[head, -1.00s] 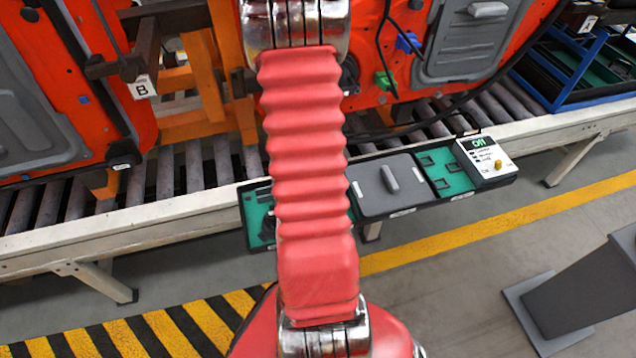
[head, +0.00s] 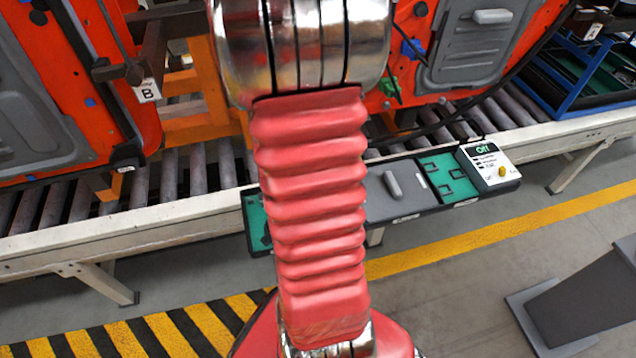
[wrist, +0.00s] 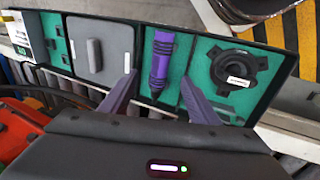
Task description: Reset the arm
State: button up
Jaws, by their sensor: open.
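My gripper (wrist: 158,78) shows in the wrist view with its two dark purple fingers apart and nothing between them in its grasp. It is above a dark tray (wrist: 262,121) with green compartments. A purple cylinder-shaped tool (wrist: 160,62) lies in the middle compartment, seen between the fingers; how far below them I cannot tell. A black round part with lobes (wrist: 234,68) lies in the right compartment. In the head view my red-sleeved arm hides the gripper and part of the tray.
A grey lid with a handle (head: 394,186) and a white panel reading "Off" with a yellow knob (head: 502,171) are on the tray's row. Behind is a roller conveyor (head: 150,185) with orange doors (head: 480,50). A dark grey stand (head: 590,310) is at the lower right.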

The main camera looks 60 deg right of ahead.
jog(key=shift+v, duration=0.75)
jog(key=w+a+r+n+t+y, duration=0.1)
jog(key=w+a+r+n+t, duration=0.1)
jog(key=a+r, duration=0.5)
jog(key=w+a+r+n+t+y, duration=0.1)
jog(key=w+a+r+n+t, duration=0.2)
jog(key=a+r, duration=0.4)
jog(key=w+a+r+n+t+y, duration=0.1)
jog(key=w+a+r+n+t, duration=0.2)
jog(key=a+r, duration=0.5)
jog(key=a+n, duration=0.1)
jog(key=a, duration=1)
jog(key=shift+d, duration=0.1)
jog(key=shift+c, duration=0.2)
